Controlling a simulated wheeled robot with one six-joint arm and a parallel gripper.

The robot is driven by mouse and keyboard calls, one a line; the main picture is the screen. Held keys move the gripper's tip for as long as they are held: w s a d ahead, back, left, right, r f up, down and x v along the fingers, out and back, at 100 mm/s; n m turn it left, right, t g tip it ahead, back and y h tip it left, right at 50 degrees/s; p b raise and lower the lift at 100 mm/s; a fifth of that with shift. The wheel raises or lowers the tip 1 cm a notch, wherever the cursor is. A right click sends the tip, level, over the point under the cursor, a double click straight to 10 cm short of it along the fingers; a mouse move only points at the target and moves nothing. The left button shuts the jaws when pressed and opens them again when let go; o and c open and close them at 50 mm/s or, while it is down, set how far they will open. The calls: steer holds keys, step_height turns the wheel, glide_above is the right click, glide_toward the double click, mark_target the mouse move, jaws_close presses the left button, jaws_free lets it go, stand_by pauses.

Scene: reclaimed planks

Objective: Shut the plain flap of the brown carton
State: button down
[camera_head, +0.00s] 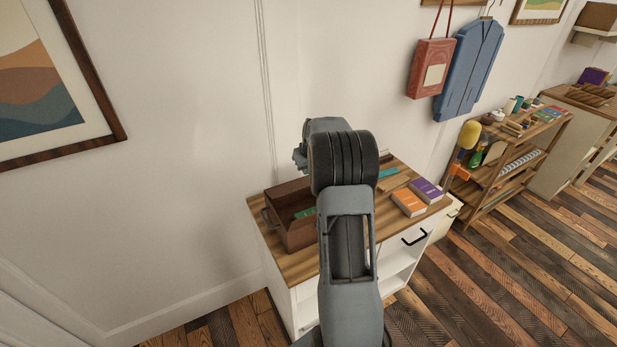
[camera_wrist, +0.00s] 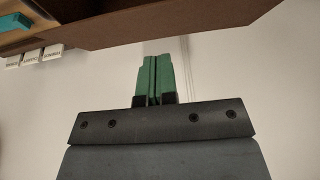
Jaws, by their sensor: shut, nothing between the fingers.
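The brown carton (camera_head: 300,236) stands on the wooden top of a white cabinet, left of my arm. Its top is open, and a small green thing (camera_head: 305,213) shows inside. My arm hides its right side, and I cannot make out the plain flap for certain. In the wrist view a brown panel (camera_wrist: 150,24), apparently part of the carton, crosses the top of the picture. My gripper (camera_wrist: 154,80) has green fingers pressed together and empty, below that panel with a gap in the picture. Its fingers are hidden in the head view.
An orange book (camera_head: 408,203) and a purple book (camera_head: 427,190) lie on the cabinet top (camera_head: 300,266), right of my arm. A teal item (camera_head: 388,172) lies behind them. The wall is close behind the cabinet. A wooden shelf (camera_head: 500,172) stands further right.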

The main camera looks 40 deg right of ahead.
mark_target(307, 184)
steer(key=shift+s+a+f+p, duration=0.1)
steer(key=shift+s+f, duration=0.2)
steer(key=shift+f, duration=0.25)
steer(key=shift+s+f+p, duration=0.1)
steer(key=shift+s+f, duration=0.2)
steer(key=shift+f, duration=0.25)
steer(key=shift+s+a+f+p, duration=0.1)
steer(key=shift+s+f, duration=0.2)
steer(key=shift+f, duration=0.25)
steer(key=s+f+b, duration=0.1)
steer(key=f+b, duration=0.1)
steer(key=b, duration=0.2)
steer(key=shift+s+f, duration=0.15)
steer(key=shift+s, duration=0.05)
